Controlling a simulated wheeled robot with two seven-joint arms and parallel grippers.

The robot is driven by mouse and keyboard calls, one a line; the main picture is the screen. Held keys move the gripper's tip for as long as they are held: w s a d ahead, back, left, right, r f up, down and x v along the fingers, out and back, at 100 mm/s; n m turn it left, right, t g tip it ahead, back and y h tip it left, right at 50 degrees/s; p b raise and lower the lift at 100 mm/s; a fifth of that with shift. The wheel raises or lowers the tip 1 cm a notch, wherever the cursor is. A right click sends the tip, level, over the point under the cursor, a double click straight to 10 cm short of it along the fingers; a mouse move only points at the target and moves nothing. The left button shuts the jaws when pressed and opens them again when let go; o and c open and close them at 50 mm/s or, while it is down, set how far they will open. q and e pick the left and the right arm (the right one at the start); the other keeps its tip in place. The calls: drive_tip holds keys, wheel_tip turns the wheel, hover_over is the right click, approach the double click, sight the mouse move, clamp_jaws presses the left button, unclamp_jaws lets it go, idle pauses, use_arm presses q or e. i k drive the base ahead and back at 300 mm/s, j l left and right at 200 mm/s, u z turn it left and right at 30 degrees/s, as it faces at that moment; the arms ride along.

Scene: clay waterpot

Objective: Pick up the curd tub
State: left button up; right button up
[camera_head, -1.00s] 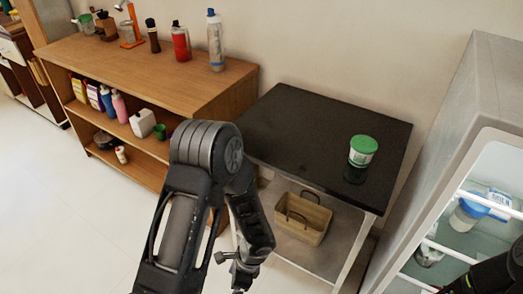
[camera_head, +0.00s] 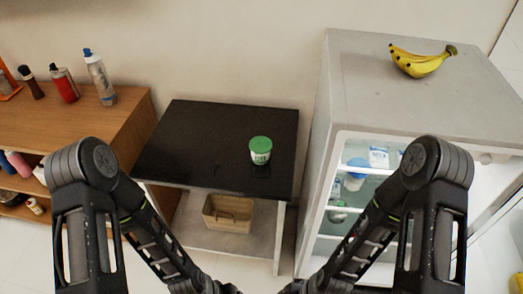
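A small white tub with a green lid (camera_head: 260,151) stands upright on the black tabletop (camera_head: 190,135), near its right side. I take it for the curd tub; its label is too small to read. My left and right arms come in from the lower sides and run down towards the bottom middle. Both grippers are below the picture's edge, so their fingers are hidden. Nothing of mine touches the tub.
A beige basket (camera_head: 228,214) sits on the table's lower shelf. A grey fridge (camera_head: 350,100) stands close on the right, with bananas (camera_head: 420,61) on top and containers inside. A wooden shelf unit (camera_head: 125,105) with bottles stands left. The black tabletop is otherwise clear.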

sight(260, 147)
drive_tip(key=j+z, duration=0.1)
drive_tip(key=z, duration=0.35)
drive_tip(key=j+z, duration=0.15)
drive_tip(key=z, duration=0.3)
drive_tip(key=j+z, duration=0.15)
drive_tip(key=z, duration=0.25)
drive_tip(key=k+j+z, duration=0.2)
drive_tip(key=j, duration=0.15)
drive_tip(key=j+z, duration=0.2)
drive_tip(key=j, duration=0.2)
drive_tip(key=k+j+z, duration=0.4)
drive_tip(key=j, duration=0.2)
drive_tip(key=k+j, duration=0.3)
drive_tip(key=j, duration=0.2)
